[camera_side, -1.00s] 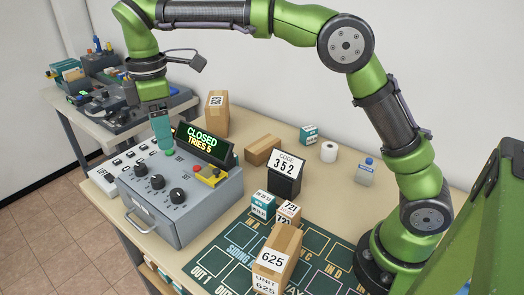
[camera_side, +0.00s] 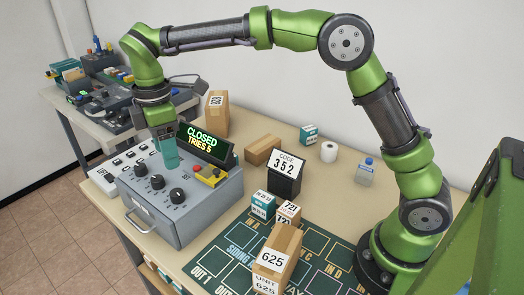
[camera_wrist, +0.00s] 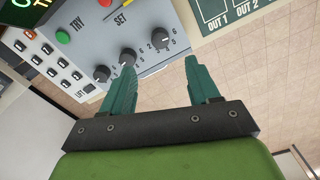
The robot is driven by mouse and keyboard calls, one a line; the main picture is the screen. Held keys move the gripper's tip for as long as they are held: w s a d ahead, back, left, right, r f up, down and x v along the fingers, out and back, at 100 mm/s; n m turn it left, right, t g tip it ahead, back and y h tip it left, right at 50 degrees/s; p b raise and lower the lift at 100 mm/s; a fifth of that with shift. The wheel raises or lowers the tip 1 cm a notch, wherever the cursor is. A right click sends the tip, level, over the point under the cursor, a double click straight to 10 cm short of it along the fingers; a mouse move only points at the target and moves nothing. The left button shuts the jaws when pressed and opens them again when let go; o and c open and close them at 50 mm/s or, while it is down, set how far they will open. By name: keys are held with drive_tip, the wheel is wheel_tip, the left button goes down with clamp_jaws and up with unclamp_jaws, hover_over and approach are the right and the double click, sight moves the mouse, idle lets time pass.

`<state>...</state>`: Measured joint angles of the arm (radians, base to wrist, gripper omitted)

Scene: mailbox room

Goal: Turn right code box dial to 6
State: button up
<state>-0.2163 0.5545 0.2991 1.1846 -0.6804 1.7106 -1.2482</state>
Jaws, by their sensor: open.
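The grey code box (camera_side: 185,222) has three black dials on its sloped top. The right dial (camera_side: 177,195) is nearest the camera in the side view; in the wrist view it is the right one of the row (camera_wrist: 160,38). The middle dial (camera_wrist: 127,57) and left dial (camera_wrist: 102,73) sit beside it. The dial readings are too small to make out. My gripper (camera_side: 170,166) is above the panel, behind the dials. In the wrist view my gripper (camera_wrist: 160,68) is open and empty, its two teal fingers apart, with the right dial seen beyond the gap.
The box's display (camera_side: 205,143) reads CLOSED, TRIES 5. A red button on a yellow block (camera_side: 210,174) and a green TRY button (camera_wrist: 62,36) are near the dials. A card (camera_side: 286,164) shows CODE 352. Parcels stand to the right, including one marked 625 (camera_side: 277,248).

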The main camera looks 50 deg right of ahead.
sight(176, 192)
wheel_tip(176, 192, down, 11)
drive_tip(key=shift+f, duration=0.15)
drive_tip(key=shift+c, duration=0.4)
